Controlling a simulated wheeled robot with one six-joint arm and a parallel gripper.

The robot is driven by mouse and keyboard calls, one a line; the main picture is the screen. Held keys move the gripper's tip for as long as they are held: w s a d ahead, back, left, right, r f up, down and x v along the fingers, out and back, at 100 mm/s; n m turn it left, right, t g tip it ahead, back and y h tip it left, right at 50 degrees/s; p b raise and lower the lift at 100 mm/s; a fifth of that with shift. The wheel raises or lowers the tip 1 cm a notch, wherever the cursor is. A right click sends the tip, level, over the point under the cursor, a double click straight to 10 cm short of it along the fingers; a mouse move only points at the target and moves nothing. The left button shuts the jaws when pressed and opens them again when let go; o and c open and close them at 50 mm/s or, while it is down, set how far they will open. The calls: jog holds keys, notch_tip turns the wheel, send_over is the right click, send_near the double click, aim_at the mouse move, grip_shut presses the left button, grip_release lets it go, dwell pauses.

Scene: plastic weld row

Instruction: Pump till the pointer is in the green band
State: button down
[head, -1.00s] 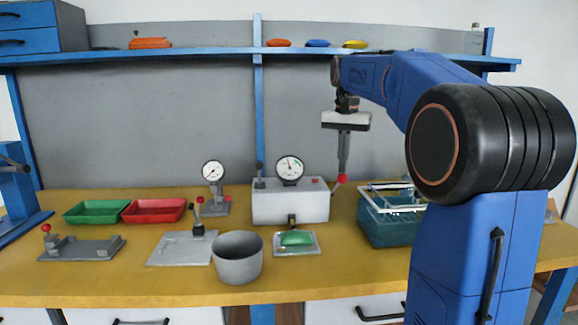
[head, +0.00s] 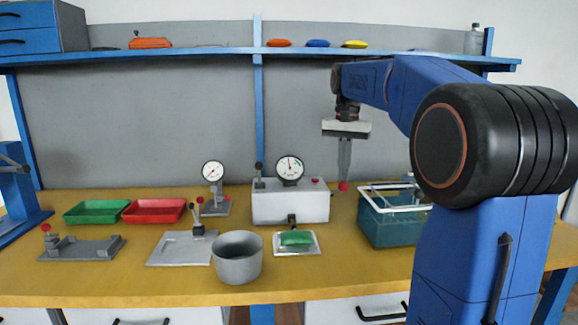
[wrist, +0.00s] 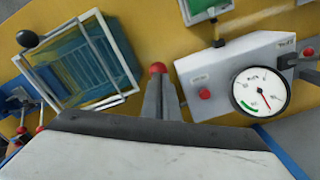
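The grey pump box (head: 290,207) stands on the bench with a round white gauge (head: 289,168) on top. In the wrist view the gauge (wrist: 262,92) shows a green arc at its lower left; the red pointer lies to the right of that arc, outside it. A red knob (head: 343,187) is to the right of the box; its lever is mostly hidden. My gripper (head: 344,176) points down, fingers close together, tips right at the knob. In the wrist view the knob (wrist: 158,68) shows just past my fingertips (wrist: 160,80), not clearly between them.
A teal bin with a white frame (head: 376,222) stands close right of the knob. A tray with a green piece (head: 296,240) and a grey cup (head: 238,258) are in front. A smaller gauge (head: 213,171) stands left of the box.

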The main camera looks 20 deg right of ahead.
aim_at(345, 183)
jog(key=shift+s+a+f, duration=0.1)
jog(key=shift+s+f, duration=0.15)
jog(key=shift+f, duration=0.8)
jog(key=shift+s+a+f, duration=0.1)
jog(key=shift+s+f, duration=0.2)
jog(key=shift+f, duration=0.25)
jog(key=shift+s+a+f, duration=0.1)
jog(key=shift+s+f, duration=0.15)
jog(key=shift+f, duration=0.5)
jog(key=shift+r, duration=0.15)
jog(key=shift+w+d+r, duration=0.15)
jog(key=shift+w+r, duration=0.25)
jog(key=shift+r, duration=1.15)
jog(key=shift+w+d+r, duration=0.1)
jog(key=shift+w+r, duration=0.3)
jog(key=shift+r, duration=1.2)
jog(key=shift+w+d+r, duration=0.15)
jog(key=shift+w+r, duration=0.25)
jog(key=shift+r, duration=1.15)
jog(key=shift+s, duration=0.1)
